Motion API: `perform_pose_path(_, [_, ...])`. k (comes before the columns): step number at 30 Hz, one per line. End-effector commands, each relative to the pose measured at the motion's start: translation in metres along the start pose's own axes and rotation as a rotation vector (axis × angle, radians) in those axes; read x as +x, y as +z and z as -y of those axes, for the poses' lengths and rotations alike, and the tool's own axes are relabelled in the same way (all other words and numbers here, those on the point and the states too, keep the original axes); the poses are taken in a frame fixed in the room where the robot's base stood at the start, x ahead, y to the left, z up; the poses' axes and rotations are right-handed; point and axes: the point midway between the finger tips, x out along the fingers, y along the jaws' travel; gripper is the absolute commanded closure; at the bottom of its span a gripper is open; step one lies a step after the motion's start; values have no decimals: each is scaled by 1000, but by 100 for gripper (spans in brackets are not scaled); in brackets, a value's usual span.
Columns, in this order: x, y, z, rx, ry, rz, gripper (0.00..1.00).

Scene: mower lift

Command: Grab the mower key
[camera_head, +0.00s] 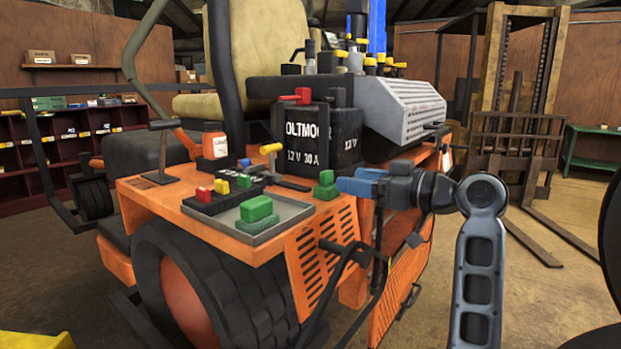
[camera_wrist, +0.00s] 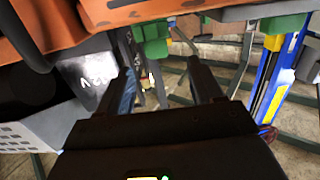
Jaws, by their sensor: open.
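My gripper (camera_head: 362,183) is at the right side of the orange mower deck (camera_head: 165,190), its blue fingers pointing left. Its fingers are apart and empty in the wrist view (camera_wrist: 163,78). A green block-shaped piece (camera_head: 327,187) stands on the deck edge just left of the fingertips; a green piece (camera_wrist: 153,40) also shows beyond the fingers in the wrist view. I cannot tell which piece is the mower key.
A grey tray (camera_head: 262,235) holding a green block (camera_head: 257,209) lies on the deck. Red, yellow and green pieces sit on a black strip beside it.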

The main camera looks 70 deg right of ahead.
Motion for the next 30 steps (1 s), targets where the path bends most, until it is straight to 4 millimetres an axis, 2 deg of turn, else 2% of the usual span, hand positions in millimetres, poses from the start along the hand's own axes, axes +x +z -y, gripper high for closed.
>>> perform_pose_path(11, [33, 1, -2, 0, -3, 1, 34])
perform_pose_path(20, [72, 4, -5, -1, -3, 1, 34])
perform_pose_path(29, [77, 5, -5, -1, -1, 0, 34])
perform_pose_path(30, [77, 5, -5, -1, -1, 0, 37])
